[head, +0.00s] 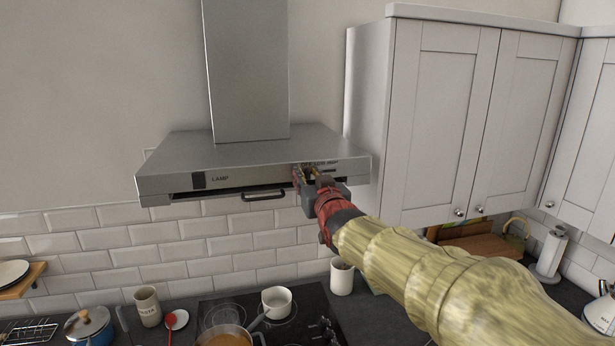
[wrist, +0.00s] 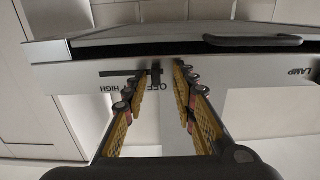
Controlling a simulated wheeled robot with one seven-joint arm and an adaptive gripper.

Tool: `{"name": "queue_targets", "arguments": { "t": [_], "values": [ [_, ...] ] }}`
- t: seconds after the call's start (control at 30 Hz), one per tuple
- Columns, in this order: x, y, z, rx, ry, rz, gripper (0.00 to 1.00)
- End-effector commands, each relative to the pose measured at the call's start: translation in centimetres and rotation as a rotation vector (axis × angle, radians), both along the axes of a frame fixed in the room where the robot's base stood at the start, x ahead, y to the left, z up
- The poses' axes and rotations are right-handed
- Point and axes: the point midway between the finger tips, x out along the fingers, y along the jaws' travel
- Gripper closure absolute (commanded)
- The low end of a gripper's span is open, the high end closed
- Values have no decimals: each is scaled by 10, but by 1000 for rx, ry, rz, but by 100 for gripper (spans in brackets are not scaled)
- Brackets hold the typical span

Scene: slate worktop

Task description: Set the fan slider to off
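The fan slider is on the front panel of the steel range hood (head: 250,165). In the wrist view, which shows the panel upside down, its dark knob (wrist: 155,74) stands at the OFF end of a dark slot (wrist: 122,73). The HIGH label is at the other end, and the OFF label is partly covered by a finger. My gripper (head: 307,174) is at the right part of the panel and hides the knob in the head view. In the wrist view my gripper (wrist: 162,76) is open, its fingers on either side of the knob with gaps visible.
A LAMP switch (head: 199,181) is at the panel's left, with a dark handle (head: 264,195) below the panel. White wall cabinets (head: 440,110) stand to the right. Below are a hob with a white saucepan (head: 277,302) and a pan of brown food (head: 226,338).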

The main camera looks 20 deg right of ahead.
Motion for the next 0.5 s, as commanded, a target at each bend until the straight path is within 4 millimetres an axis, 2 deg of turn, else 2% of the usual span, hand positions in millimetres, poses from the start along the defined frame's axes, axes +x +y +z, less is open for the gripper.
{"name": "queue_targets", "arguments": {
  "t": [0.17, 0.5],
  "values": [
    [-11, 0, 2, 0, -2, 0, 73],
    [-70, 0, 1, 0, -3, 0, 73]
  ]
}}
